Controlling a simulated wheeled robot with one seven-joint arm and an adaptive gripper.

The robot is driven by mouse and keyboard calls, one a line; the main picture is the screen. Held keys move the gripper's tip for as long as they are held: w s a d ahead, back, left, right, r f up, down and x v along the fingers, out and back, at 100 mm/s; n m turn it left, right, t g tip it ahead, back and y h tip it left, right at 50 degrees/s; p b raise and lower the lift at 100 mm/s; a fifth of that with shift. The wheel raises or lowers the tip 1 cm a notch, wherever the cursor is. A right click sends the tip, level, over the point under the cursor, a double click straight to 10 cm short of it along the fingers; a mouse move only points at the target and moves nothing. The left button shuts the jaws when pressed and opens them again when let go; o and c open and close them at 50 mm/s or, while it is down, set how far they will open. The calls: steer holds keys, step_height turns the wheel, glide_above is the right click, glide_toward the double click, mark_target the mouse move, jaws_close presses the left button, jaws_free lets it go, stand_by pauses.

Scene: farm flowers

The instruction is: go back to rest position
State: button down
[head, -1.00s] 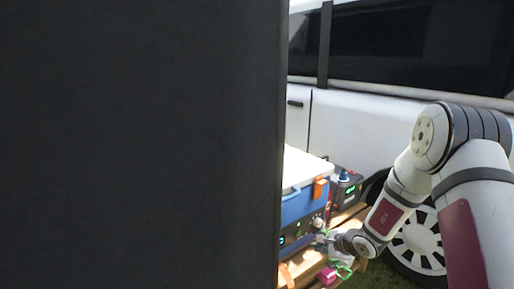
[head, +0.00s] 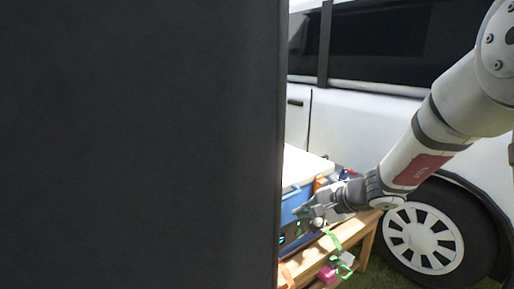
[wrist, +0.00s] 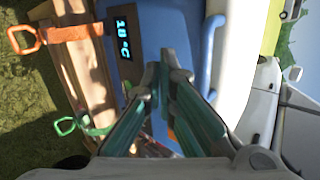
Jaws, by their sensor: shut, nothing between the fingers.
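My gripper (head: 308,212) is at the end of my arm in front of the blue cooler box (head: 296,200) with a white lid. In the wrist view the two grey-green fingers (wrist: 163,76) are together and hold nothing. They point along the cooler's blue face (wrist: 190,35), near its display (wrist: 124,38), which reads about 10 °C. I cannot tell whether the fingertips touch the cooler.
The cooler stands on a wooden bench (head: 357,229). An orange handle (wrist: 24,39) and a green handle (wrist: 65,126) hang at its edge, with a pink object (head: 327,274) below. A white van (head: 370,125) stands behind. A dark panel (head: 140,145) blocks the left.

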steer(key=s+a+r+n+g+h, duration=0.1)
steer(key=s+r+n, duration=0.4)
steer(key=s, duration=0.4)
steer(key=s+a+r+n+g, duration=0.25)
steer(key=s+r, duration=0.35)
steer(key=s, duration=0.4)
steer(key=s+d+r+n+t+h, duration=0.2)
steer(key=s+d+n+h, duration=0.3)
steer(key=s+d, duration=0.7)
steer(key=s+a+f+m+g, duration=0.1)
steer(key=s+f+g, duration=0.15)
steer(key=s, duration=0.45)
steer(key=s+a+f+m+g, duration=0.1)
steer(key=s+f+g, duration=0.15)
steer(key=s, duration=0.45)
step_height(320, 180, up, 38)
steer(key=t+p, duration=0.3)
steer(key=p, duration=3.3)
steer(key=shift+w+r+n+h, duration=0.15)
steer(key=shift+w+n+h, duration=0.1)
steer(key=shift+n+h, duration=0.15)
steer(key=shift+d, duration=0.1)
